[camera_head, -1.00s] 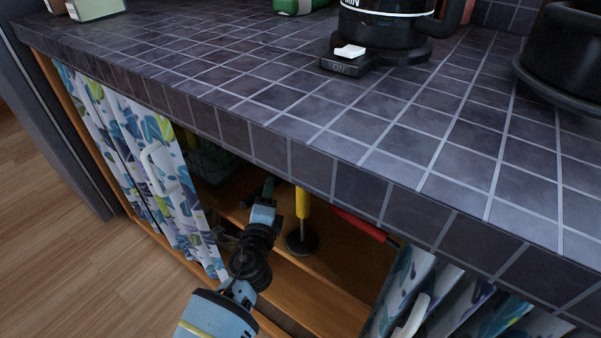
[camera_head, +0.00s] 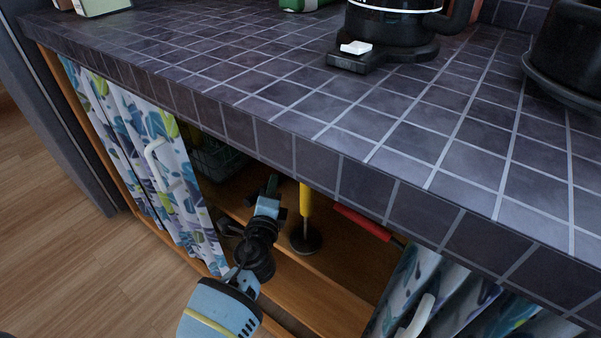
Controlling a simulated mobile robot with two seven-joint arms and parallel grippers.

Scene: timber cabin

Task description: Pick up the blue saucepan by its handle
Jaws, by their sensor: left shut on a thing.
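My left gripper (camera_head: 272,186) reaches into the open shelf space under the counter, at the end of my light blue and black arm. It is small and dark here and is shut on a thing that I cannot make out. I cannot pick out a blue saucepan or its handle; the counter edge and my arm hide part of the shelf.
Close right of my gripper stands a yellow-handled tool (camera_head: 306,202) with a dark round base. A red-handled thing (camera_head: 362,222) lies further right. The tiled counter (camera_head: 290,100) overhangs the shelf. Patterned curtains (camera_head: 150,150) flank the opening; a wire basket (camera_head: 213,163) sits behind.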

